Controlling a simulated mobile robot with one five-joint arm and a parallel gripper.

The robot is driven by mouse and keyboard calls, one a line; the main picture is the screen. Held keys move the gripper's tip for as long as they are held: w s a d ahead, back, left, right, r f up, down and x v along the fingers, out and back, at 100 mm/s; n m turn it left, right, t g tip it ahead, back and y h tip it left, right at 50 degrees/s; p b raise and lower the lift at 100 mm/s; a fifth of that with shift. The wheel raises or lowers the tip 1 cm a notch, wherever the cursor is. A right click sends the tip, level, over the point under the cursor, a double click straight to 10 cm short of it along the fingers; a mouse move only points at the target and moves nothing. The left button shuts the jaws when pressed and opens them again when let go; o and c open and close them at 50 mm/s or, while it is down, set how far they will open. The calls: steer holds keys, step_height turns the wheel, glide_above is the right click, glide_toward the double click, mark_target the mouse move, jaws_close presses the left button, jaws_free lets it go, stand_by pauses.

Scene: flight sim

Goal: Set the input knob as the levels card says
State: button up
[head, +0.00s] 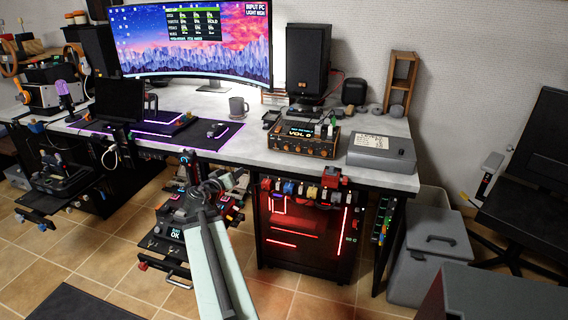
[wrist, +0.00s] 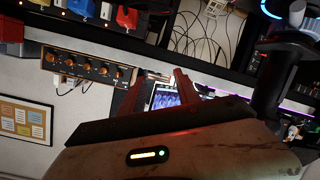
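The audio box (head: 302,139), black with orange trim, stands on the desk at centre right. Its display reads VOL 0 and a row of knobs lines its front. The knobs' labels and pointer settings are too small to read. A white card with printed lines (head: 370,139) lies on the grey case beside it; its text is unreadable here. My gripper (head: 188,160) is in front of the desk, left of the box and apart from it. In the wrist view, my gripper (wrist: 160,78) has its reddish fingers apart and empty, with the knob row (wrist: 90,66) beyond to the left.
The wide monitor (head: 195,42) shows a panel with INPUT PC and LIGHT HIGH. A mug (head: 237,107) and speaker (head: 307,58) stand behind the box. Coloured controls (head: 305,190) line the desk's front edge below the box. A grey bin (head: 432,250) stands at right.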

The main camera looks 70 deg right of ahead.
mark_target(286, 148)
steer(key=s+d+r+h+b, duration=0.2)
steer(key=s+d+r+h, duration=0.1)
steer(key=s+d, duration=0.85)
steer(key=d, duration=0.3)
steer(key=s+d, duration=0.1)
steer(key=d, duration=0.2)
steer(key=shift+s+d, duration=0.15)
steer(key=shift+d, duration=0.15)
jaws_close()
